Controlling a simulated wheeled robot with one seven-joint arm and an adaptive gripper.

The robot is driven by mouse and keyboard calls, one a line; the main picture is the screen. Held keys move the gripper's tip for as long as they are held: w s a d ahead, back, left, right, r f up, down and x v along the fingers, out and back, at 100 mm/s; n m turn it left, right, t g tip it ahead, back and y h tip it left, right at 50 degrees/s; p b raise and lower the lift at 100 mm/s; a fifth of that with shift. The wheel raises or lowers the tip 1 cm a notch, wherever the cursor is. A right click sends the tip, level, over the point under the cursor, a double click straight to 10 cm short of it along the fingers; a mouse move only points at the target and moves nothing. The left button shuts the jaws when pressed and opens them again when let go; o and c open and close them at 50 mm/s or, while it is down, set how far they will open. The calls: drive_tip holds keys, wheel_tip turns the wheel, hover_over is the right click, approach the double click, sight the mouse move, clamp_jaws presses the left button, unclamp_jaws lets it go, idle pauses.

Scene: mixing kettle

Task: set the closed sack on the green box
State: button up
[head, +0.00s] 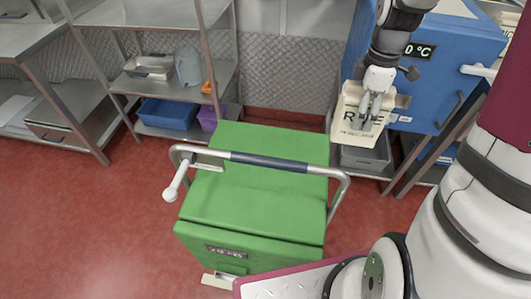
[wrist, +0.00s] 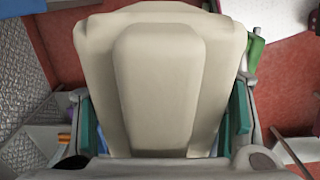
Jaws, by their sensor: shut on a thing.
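The closed sack (head: 352,110) is cream with dark lettering and hangs from my gripper (head: 370,108) at the upper right of the head view. In the wrist view the sack (wrist: 155,85) fills the middle, between the two green-padded fingers of my gripper (wrist: 160,125). My gripper is shut on it. The green box (head: 255,190) stands on the floor at the centre, with a flat green top and a label on its front. The sack is beyond the box's far right corner, apart from its top.
A metal handle with a dark blue grip (head: 270,161) crosses above the green box. A blue cabinet (head: 435,85) with a temperature display stands behind my arm. A grey bin (head: 366,157) sits below the sack. Metal shelves (head: 160,85) stand at the back left. Red floor is clear at left.

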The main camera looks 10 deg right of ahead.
sight(348, 141)
drive_tip(key=f+b, duration=0.7)
drive_tip(key=f, duration=0.5)
drive_tip(key=shift+w, duration=0.2)
drive_tip(key=w+a, duration=0.2)
drive_tip(key=a, duration=0.2)
drive_tip(key=w+a+f+b, duration=0.1)
drive_tip(key=w+a, duration=0.2)
drive_tip(key=a, duration=0.2)
drive_tip(key=w+a, duration=0.3)
drive_tip(key=a, duration=0.1)
drive_tip(key=shift+a+f+b, duration=0.35)
drive_tip(key=shift+f, duration=0.05)
drive_tip(key=shift+c, duration=0.2)
drive_tip(key=shift+f+b, duration=0.35)
drive_tip(key=shift+f, duration=1.4)
drive_tip(key=o, duration=2)
drive_tip(key=shift+o, duration=0.2)
wheel_tip(348, 141, up, 12)
drive_tip(key=p, duration=0.2)
